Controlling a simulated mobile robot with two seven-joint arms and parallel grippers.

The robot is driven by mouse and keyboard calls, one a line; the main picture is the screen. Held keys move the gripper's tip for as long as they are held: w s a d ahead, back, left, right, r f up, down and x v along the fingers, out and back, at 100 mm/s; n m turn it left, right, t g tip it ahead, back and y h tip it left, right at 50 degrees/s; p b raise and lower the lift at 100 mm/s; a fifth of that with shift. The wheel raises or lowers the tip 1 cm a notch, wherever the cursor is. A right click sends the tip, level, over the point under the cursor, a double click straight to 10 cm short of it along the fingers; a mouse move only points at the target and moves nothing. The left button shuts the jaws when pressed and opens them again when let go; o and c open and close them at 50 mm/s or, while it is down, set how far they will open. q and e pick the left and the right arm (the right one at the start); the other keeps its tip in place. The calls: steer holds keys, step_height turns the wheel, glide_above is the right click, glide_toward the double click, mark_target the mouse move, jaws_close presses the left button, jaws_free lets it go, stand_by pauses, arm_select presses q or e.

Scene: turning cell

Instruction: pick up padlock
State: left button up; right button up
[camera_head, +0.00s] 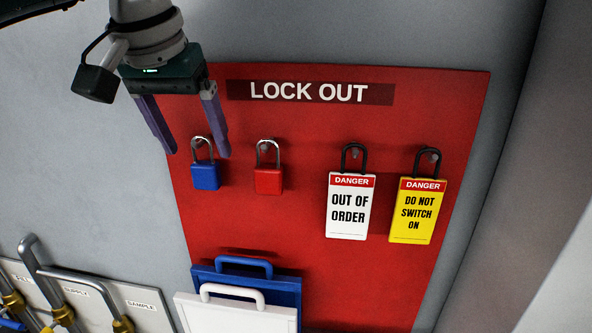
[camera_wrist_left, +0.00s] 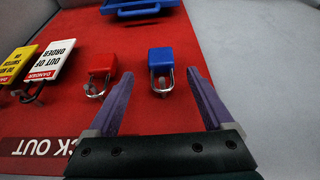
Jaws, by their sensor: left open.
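A blue padlock (camera_head: 205,176) hangs by its silver shackle from a peg at the left of the red lock-out board (camera_head: 290,215). A red padlock (camera_head: 268,181) hangs on a peg just to its right. My left gripper (camera_head: 198,155) is open and empty, above and in front of the blue padlock. In the left wrist view the blue padlock (camera_wrist_left: 160,58) lies beyond and between the two purple fingers, and the red padlock (camera_wrist_left: 101,65) lies beyond the left finger. I see no contact with either padlock. My right gripper is not in view.
A white "OUT OF ORDER" tag (camera_head: 350,207) and a yellow "DO NOT SWITCH ON" tag (camera_head: 416,212) hang at the right. A blue handled case (camera_head: 287,290) and a white one (camera_head: 235,312) are below. Pipes (camera_head: 75,285) are at lower left. The grey wall left of the board is clear.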

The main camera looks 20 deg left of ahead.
mark_target(204, 162)
arm_select(q)
steer(key=b+x, duration=0.2)
steer(key=x, duration=0.2)
steer(key=shift+w+a+f, duration=0.1)
steer(key=shift+w+a, duration=0.05)
jaws_close()
stand_by(0.5)
